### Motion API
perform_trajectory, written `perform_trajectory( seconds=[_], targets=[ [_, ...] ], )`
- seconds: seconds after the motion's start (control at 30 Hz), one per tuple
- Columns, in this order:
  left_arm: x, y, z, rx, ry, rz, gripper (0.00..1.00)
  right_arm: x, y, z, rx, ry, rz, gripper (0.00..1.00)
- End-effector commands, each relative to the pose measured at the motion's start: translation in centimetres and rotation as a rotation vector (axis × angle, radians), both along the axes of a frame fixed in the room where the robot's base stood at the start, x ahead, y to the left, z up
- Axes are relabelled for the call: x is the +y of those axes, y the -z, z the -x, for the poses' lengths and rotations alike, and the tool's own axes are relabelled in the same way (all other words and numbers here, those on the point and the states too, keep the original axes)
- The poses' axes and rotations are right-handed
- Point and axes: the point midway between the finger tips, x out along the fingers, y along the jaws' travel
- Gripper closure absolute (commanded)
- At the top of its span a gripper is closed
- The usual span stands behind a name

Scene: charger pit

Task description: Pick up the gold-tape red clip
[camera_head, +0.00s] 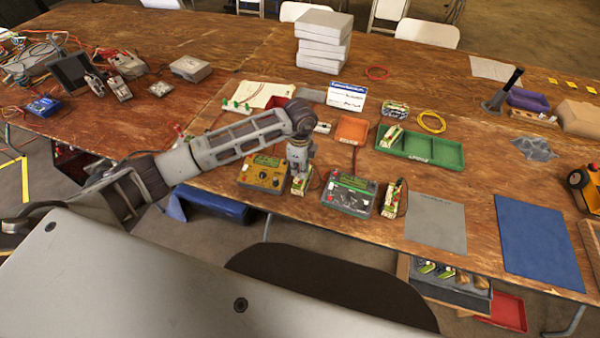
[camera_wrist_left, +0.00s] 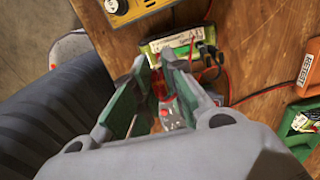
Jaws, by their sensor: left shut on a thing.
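The red clip (camera_wrist_left: 160,88) shows between my left gripper's fingers in the left wrist view; its gold tape cannot be made out. My left gripper (camera_wrist_left: 163,72) is shut on it. In the head view my left gripper (camera_head: 299,166) points down over a battery pack (camera_head: 300,184) beside the yellow charger (camera_head: 263,174); the clip is hidden there. The left wrist view shows a battery pack (camera_wrist_left: 178,40) with a pale label just beyond the fingertips, with red and black leads around it. Whether the clip touches the pack, I cannot tell. My right gripper is out of view.
A grey-green charger (camera_head: 348,194) and another battery pack (camera_head: 393,198) stand right of my gripper. Behind are an orange tray (camera_head: 352,128) and a green tray (camera_head: 445,153). A grey mat (camera_head: 436,222) and a blue mat (camera_head: 538,240) lie clear near the front edge.

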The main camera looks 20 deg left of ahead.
Motion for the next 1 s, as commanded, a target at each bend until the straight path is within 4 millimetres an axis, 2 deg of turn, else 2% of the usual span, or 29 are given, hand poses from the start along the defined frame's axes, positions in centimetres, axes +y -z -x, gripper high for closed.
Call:
perform_trajectory(
  seconds=[0.3,0.5,0.8,1.0],
  targets=[
    [0.0,-4.7,-0.1,-0.003,0.0,0.0,1.0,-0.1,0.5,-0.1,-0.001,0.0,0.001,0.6],
    [0.0,-6.5,-0.1,-0.002,0.001,0.0,1.0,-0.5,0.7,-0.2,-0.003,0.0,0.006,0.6],
    [0.0,-6.9,0.0,-0.001,0.0,0.0,1.0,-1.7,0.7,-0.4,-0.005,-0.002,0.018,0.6],
    [0.0,-6.9,0.0,-0.001,0.0,0.0,1.0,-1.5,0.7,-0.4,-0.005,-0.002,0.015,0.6]
  ],
)
